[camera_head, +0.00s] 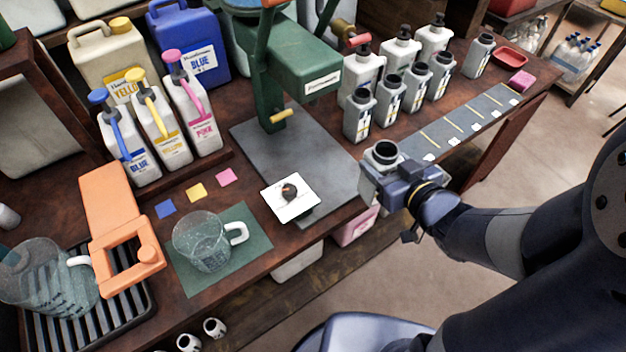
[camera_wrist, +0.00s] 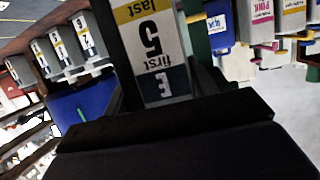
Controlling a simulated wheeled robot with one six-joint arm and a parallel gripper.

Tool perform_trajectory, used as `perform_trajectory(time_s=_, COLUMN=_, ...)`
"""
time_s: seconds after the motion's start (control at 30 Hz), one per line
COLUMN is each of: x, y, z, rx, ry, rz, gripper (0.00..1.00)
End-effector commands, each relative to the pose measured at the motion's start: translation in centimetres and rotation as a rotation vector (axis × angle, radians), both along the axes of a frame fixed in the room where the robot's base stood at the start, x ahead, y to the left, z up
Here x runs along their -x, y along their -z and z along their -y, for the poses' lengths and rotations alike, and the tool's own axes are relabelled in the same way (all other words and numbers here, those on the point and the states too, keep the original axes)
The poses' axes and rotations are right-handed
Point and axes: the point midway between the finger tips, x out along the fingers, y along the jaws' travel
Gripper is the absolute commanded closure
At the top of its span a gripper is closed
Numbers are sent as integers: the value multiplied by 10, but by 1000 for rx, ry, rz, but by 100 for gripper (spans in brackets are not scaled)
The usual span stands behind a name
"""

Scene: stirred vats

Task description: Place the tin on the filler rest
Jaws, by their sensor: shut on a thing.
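The tin (camera_head: 384,154) is grey with a black cap. My gripper (camera_head: 388,178) is shut on it, just past the bench's front edge at centre right. The tin looks roughly upright. In the wrist view the tin (camera_wrist: 155,50) shows a yellow, white and dark label with a large 5; its lower part is hidden by my gripper. A green filler machine (camera_head: 265,75) stands on a grey plate (camera_head: 325,160) to the left of the tin. A white square pad (camera_head: 291,212) with a dark round piece lies at the plate's front. I cannot tell which part is the filler rest.
Several similar grey tins (camera_head: 360,115) stand behind the held tin. A strip with marked bays (camera_head: 455,125) runs to the right. Colour jugs (camera_head: 160,130), an orange clamp-like part (camera_head: 118,225) and a glass beaker (camera_head: 203,248) are at left. The grey plate's middle is clear.

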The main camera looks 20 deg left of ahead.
Motion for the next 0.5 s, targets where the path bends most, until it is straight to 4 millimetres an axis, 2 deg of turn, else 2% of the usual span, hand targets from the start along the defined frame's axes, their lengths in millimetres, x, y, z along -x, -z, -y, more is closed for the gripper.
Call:
perform_trajectory(time_s=0.1, x=26, y=10, z=-11, rx=-1, ry=-89, rz=4, gripper=70)
perform_trajectory(time_s=0.23, x=45, y=14, z=-18, rx=-1, ry=-151, rz=2, gripper=70)
perform_trajectory(time_s=0.37, x=48, y=15, z=-24, rx=-2, ry=-177, rz=1, gripper=70)
perform_trajectory(time_s=0.5, x=37, y=15, z=-40, rx=-1, ry=-183, rz=0, gripper=70)
